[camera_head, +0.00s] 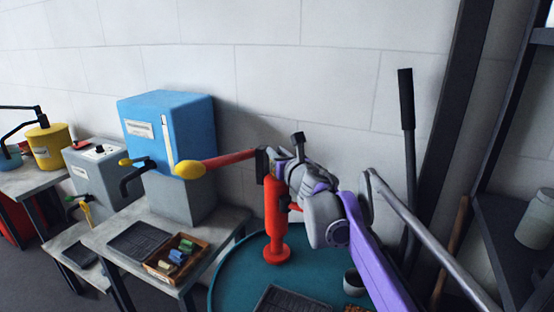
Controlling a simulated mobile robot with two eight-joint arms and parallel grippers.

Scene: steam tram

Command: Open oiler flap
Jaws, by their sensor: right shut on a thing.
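A red oiler-like device (274,221) stands upright on a round teal table top. A red arm (232,158) reaches left from near its top and ends in a yellow knob (189,170), seen in front of a blue and grey machine. My right gripper (275,164) comes in from the lower right and is shut at the top of the red device. The fingers and wrist hide much of that top, and I cannot make out a separate flap or the exact part held. My left gripper is out of view.
The blue and grey machine (170,118) stands on a grey table with a wooden tray (160,267) of small coloured pieces. A dark cup (353,283) and a dark grid (290,301) sit on the teal table (232,272). A tall black-handled lever (407,110) rises at right.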

